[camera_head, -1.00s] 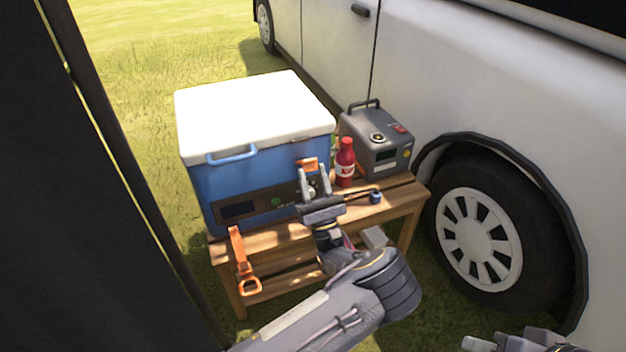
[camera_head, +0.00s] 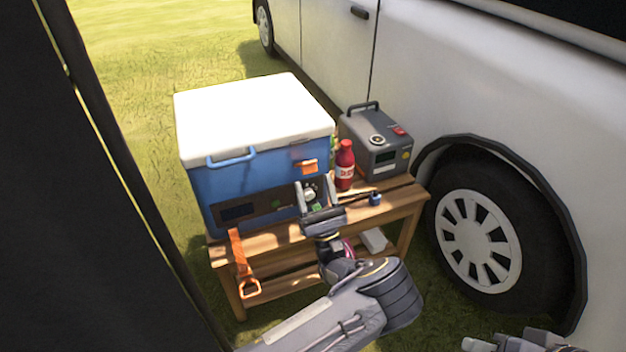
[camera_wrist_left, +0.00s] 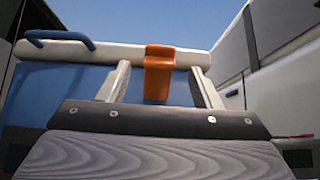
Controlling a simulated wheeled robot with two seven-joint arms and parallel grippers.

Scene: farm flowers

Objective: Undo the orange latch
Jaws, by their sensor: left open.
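The orange latch (camera_head: 304,167) is on the front of the blue cooler (camera_head: 240,176), near its right corner, just under the white lid (camera_head: 250,110). In the left wrist view the latch (camera_wrist_left: 159,72) hangs over the lid's edge and down the blue wall, between my two fingers. The latch appears apart from the fingers. My right gripper (camera_head: 480,344) shows only in part at the bottom right edge; its jaws are unclear.
The cooler stands on a wooden bench (camera_head: 270,240). A red bottle (camera_head: 345,165) and a grey power box (camera_head: 378,143) stand to its right. An orange strap (camera_head: 240,262) hangs at the bench's front left. A white vehicle (camera_head: 430,85) stands behind.

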